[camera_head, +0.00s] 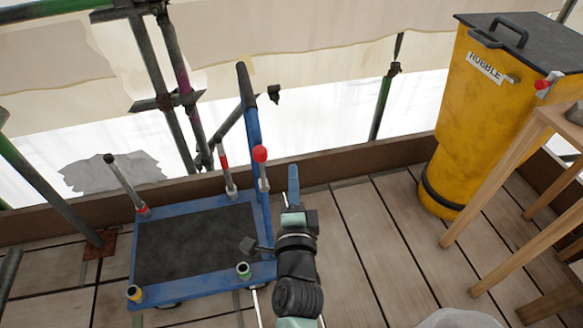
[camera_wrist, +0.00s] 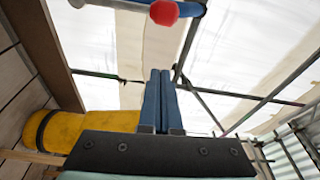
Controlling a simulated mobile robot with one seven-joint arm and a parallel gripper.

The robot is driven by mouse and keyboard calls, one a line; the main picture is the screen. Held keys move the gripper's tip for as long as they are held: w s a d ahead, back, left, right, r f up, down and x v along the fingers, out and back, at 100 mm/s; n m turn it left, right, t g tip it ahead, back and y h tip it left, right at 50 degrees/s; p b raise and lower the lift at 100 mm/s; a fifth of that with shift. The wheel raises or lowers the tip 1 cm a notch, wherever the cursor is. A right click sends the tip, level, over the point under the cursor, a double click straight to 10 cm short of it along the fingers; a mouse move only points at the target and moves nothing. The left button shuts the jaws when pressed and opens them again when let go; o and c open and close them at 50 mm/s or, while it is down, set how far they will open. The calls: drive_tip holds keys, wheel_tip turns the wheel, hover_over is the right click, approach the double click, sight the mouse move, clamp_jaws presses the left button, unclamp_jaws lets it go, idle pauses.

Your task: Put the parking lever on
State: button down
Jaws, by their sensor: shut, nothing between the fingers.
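A blue trolley (camera_head: 190,208) with a dark mat stands on the planks. A lever with a red ball knob (camera_head: 260,153) on a pale stem stands upright at its right side, by the push handle (camera_head: 247,100); it may be the parking lever. The red knob also shows at the top of the wrist view (camera_wrist: 164,12). A dark, block-ended lever or pedal (camera_head: 252,246) sits at the trolley's right edge. My gripper (camera_head: 293,170) is just right of and apart from the red knob. Its blue fingers (camera_wrist: 160,75) are together and empty.
Thin posts stand at the trolley's back left (camera_head: 125,185) and back middle (camera_head: 226,170). Short sockets, yellow-topped (camera_head: 135,294) and green-topped (camera_head: 243,270), are at its front. A yellow rubble bin (camera_head: 480,110) and wooden stand (camera_head: 520,250) are right. Planks between are clear.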

drive_tip(key=s, duration=0.7)
idle(0.5)
